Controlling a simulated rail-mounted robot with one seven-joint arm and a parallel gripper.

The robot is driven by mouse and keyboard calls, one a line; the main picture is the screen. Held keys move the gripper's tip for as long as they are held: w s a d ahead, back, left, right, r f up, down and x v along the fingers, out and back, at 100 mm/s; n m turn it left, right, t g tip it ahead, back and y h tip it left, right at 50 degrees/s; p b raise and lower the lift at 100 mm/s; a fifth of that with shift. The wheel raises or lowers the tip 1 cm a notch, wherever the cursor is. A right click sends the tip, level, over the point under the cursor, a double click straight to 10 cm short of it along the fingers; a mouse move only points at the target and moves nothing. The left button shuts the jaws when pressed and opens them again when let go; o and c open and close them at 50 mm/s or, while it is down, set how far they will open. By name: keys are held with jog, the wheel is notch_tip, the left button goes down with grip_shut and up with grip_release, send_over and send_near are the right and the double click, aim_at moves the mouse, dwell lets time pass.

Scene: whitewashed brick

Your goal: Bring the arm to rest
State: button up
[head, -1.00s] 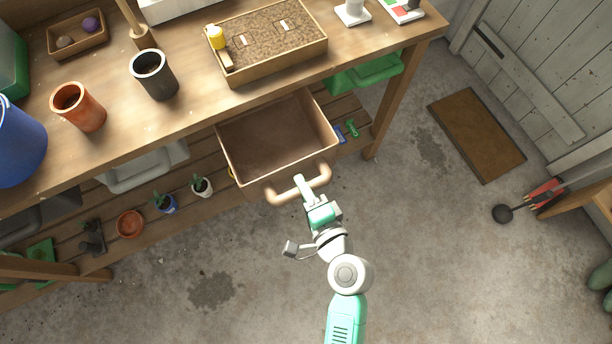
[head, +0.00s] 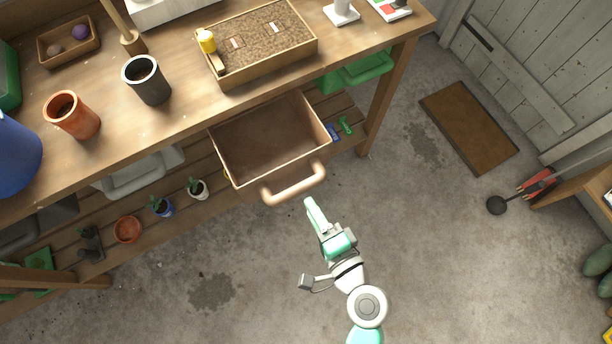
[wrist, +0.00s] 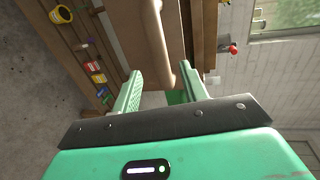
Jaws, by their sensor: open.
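My gripper (head: 309,203) is in front of the workbench, just off the handle (head: 294,185) of a pulled-out drawer. The drawer (head: 266,183) stands open under the bench top and looks empty inside. The handle (wrist: 157,15) shows beyond the fingertips, in front of the drawer's front (wrist: 128,35).
The bench top (head: 200,105) bears a dark pot (head: 149,82), a terracotta pot (head: 73,116) and a soil tray (head: 305,52). Small potted plants stand on the lower shelf. A brown mat (head: 468,127) lies right. The concrete floor around my arm is clear.

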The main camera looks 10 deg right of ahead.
jog(key=shift+s, duration=0.25)
dwell(0.4)
jog(key=w+a+r+n+t, duration=0.15)
jog(key=w+r+n, duration=0.25)
jog(key=r, duration=0.6)
jog(key=w+a+r+n+t, duration=0.1)
jog(key=w+a+r+n, duration=0.2)
jog(key=r, duration=0.8)
jog(key=w+r+n+t, duration=0.2)
jog(key=w+r+n, duration=0.3)
jog(key=r, duration=0.5)
jog(key=s+a+r+n+t+h, duration=0.1)
jog(key=s+r+t+h, duration=0.2)
jog(key=r, duration=1)
jog(key=s+r+n+t+h, duration=0.1)
jog(key=s+r+t+h, duration=0.2)
jog(key=r, duration=0.9)
notch_tip(320, 180, up, 37)
jog(key=y+p, duration=0.1)
jog(key=p, duration=3.7)
jog(key=shift+s+a+r+y, duration=0.15)
jog(key=shift+s+a+y, duration=0.05)
jog(key=shift+s+y, duration=0.1)
